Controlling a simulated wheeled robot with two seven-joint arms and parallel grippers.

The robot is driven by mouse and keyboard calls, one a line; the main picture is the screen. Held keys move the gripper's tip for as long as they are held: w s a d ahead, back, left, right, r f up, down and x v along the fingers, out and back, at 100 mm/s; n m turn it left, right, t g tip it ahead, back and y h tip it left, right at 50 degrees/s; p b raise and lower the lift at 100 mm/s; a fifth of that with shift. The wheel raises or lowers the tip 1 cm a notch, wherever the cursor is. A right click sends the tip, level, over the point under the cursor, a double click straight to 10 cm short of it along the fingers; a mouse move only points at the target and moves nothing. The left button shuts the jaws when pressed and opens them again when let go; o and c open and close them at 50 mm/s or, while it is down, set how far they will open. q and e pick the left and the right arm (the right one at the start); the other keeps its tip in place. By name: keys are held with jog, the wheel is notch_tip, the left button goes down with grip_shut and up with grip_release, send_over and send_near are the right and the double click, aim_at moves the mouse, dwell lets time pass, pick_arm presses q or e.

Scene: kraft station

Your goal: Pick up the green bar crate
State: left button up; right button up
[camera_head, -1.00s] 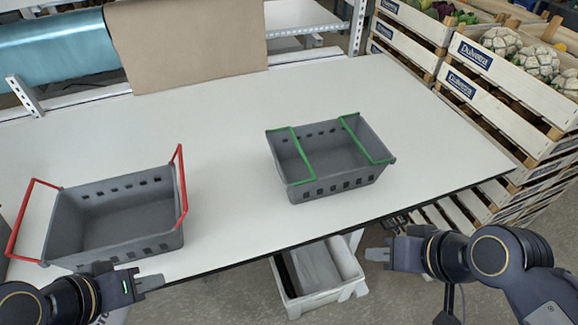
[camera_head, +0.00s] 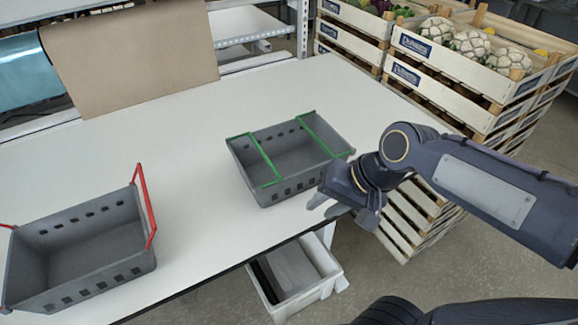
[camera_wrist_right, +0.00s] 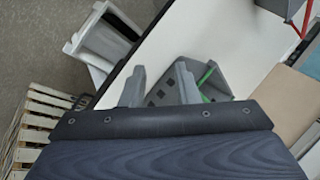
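The green bar crate (camera_head: 277,188) is a grey crate with two green bars folded across its top. It stands upright on the white table near the front edge. My right gripper (camera_head: 320,207) is beside the crate's near right corner, with its fingers apart and nothing between them. In the right wrist view, the two fingers (camera_wrist_right: 158,88) are spread, and the crate (camera_wrist_right: 172,92) with a green bar lies beyond and partly behind the right finger. I cannot tell whether the gripper touches the crate. My left gripper is not in view.
A grey crate with raised red bars (camera_head: 80,250) stands on the table (camera_head: 190,170) at the left. A white bin (camera_head: 322,283) is on the floor below the front edge. Wooden vegetable crates (camera_head: 450,75) are stacked at the right. The table between the two crates is clear.

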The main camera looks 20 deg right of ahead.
aim_at(305, 179)
jog(key=w+d+f+m+g+h+b, duration=0.1)
jog(key=w+d+f+m+h, duration=0.1)
jog(key=w+m, duration=0.4)
jog(key=w+d+f+m+g+h, duration=0.1)
jog(key=w+d+m+g+h, duration=0.15)
jog(key=w+m, duration=0.45)
jog(key=w+f, duration=0.1)
jog(key=f, duration=0.1)
jog(key=w+f+n, duration=0.1)
jog(key=f, duration=0.2)
jog(key=f+n, duration=0.1)
jog(key=f, duration=0.1)
jog(key=shift+w+a+f+t, duration=0.1)
jog(key=shift+w+f+t, duration=0.25)
jog(key=shift+w+f, duration=0.05)
grip_shut()
jog(key=shift+r, duration=0.1)
